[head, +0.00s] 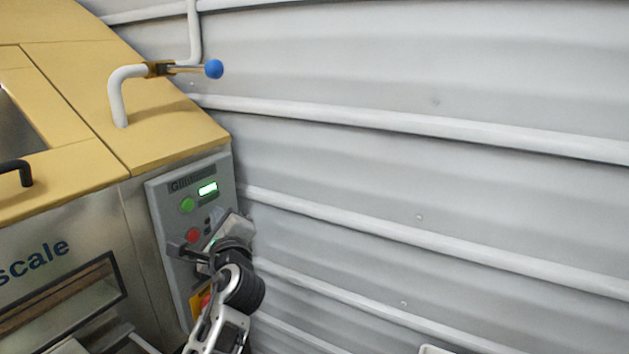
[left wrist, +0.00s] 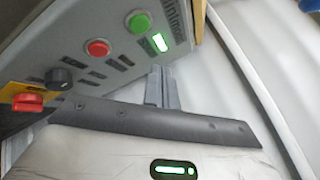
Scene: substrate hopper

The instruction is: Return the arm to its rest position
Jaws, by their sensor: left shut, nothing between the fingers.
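My left arm comes up from the bottom of the head view. My left gripper (head: 182,250) is in front of the grey control panel (head: 163,215) and hides part of its lower half. In the left wrist view the two fingers (left wrist: 161,88) are together with nothing between them. They lie beside the panel's edge there; I cannot tell whether they touch it. My right gripper is not in view.
The panel carries a green button (head: 187,205), a red button (head: 193,236), a lit green display (head: 208,189) and, in the wrist view, a black knob (left wrist: 59,78) and red switch (left wrist: 28,103). A yellow-topped machine (head: 80,170) stands left. A ribbed wall (head: 420,190) stands behind.

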